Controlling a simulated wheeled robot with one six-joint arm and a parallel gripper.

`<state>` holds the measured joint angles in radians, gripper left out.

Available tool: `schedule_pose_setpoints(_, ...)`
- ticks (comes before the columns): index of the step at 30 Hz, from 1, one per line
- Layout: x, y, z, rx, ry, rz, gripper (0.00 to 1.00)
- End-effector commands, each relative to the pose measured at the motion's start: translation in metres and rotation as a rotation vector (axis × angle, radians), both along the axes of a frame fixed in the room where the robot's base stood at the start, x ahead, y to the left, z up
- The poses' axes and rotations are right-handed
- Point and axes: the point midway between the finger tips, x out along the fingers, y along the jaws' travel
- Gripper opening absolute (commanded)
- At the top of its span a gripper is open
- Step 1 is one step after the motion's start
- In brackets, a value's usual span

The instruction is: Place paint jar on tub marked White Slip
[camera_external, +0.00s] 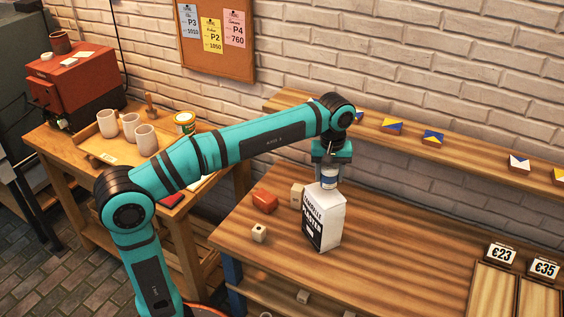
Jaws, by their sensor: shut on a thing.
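My gripper (330,163) points down over the right-hand table and is shut on a small jar (329,180) with white and blue on it. The jar's lower part is close to the top of a white plaster carton (324,218); I cannot tell whether it is touching it, above it or behind it. No label reading White Slip is legible.
White cups (130,126) stand on the left table beside a red machine (78,80). Price signs (500,253) stand at right. The table's middle right is clear.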

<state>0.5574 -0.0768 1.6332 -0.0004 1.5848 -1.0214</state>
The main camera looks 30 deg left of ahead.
Motion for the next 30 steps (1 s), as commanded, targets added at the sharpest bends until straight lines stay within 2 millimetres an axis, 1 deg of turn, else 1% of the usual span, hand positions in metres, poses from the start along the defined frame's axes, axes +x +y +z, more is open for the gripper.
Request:
schedule_pose_setpoints(1,0.009,0.014,0.004,0.000,-0.001,0.030,0.23)
schedule_pose_setpoints(6,0.031,0.057,0.018,0.000,-0.001,0.120,0.23)
schedule_pose_setpoints(11,0.047,0.098,0.030,0.000,-0.001,0.203,0.23)
schedule_pose_setpoints(15,0.059,0.135,0.041,0.000,-0.001,0.275,0.23)
schedule_pose_setpoints(22,0.072,0.198,0.060,-0.001,-0.002,0.396,0.23)
schedule_pose_setpoints(30,0.076,0.268,0.081,0.000,-0.001,0.530,0.23)
